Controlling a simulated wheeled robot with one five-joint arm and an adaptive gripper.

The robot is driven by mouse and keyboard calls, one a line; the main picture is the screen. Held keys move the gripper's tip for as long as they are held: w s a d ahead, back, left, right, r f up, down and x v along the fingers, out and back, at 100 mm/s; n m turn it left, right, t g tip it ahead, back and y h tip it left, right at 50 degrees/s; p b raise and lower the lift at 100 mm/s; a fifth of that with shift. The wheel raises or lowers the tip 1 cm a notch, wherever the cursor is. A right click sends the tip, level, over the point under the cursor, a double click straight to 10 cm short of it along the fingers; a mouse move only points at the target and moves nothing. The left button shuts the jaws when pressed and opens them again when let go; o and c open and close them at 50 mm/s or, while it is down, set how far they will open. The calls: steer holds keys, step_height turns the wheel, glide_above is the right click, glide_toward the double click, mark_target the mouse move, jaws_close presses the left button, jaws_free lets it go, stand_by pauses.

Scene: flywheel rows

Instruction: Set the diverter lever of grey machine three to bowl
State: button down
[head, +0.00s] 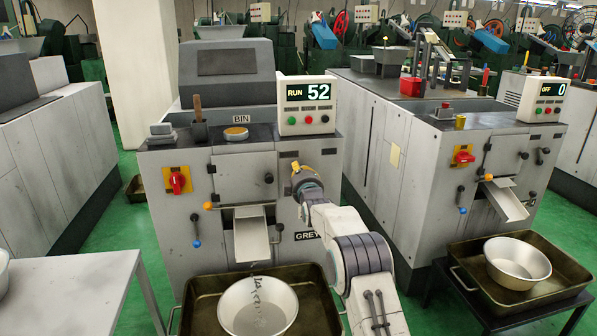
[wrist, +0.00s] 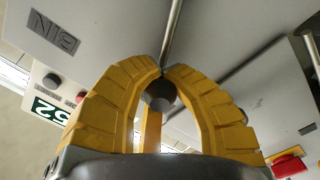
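The grey machine (head: 225,165) stands in the middle of the head view. Its name plate (head: 306,236) reads GREY; my arm hides the rest. My gripper (head: 299,167) is at the right of its front panel, below the display. In the wrist view, the yellow fingers (wrist: 163,72) curve around a dark ball knob (wrist: 160,95) on a thin metal rod (wrist: 172,35), with the tips nearly meeting at the rod. This appears to be the diverter lever; in the head view my gripper hides it. A BIN plate (wrist: 53,32) shows in the wrist view.
The display (head: 308,92) reads RUN 52. A chute (head: 252,238) slopes above a metal bowl (head: 258,305) in a brown tray (head: 195,310). A red switch (head: 177,181) and a blue-knobbed lever (head: 196,243) are at left. Another grey machine (head: 430,160) reading OFF 0 stands at right.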

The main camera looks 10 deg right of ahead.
steer(key=shift+f, duration=0.2)
steer(key=c, duration=1)
jaws_free()
steer(key=shift+r, duration=0.15)
steer(key=shift+s, duration=0.15)
steer(key=shift+s, duration=5.85)
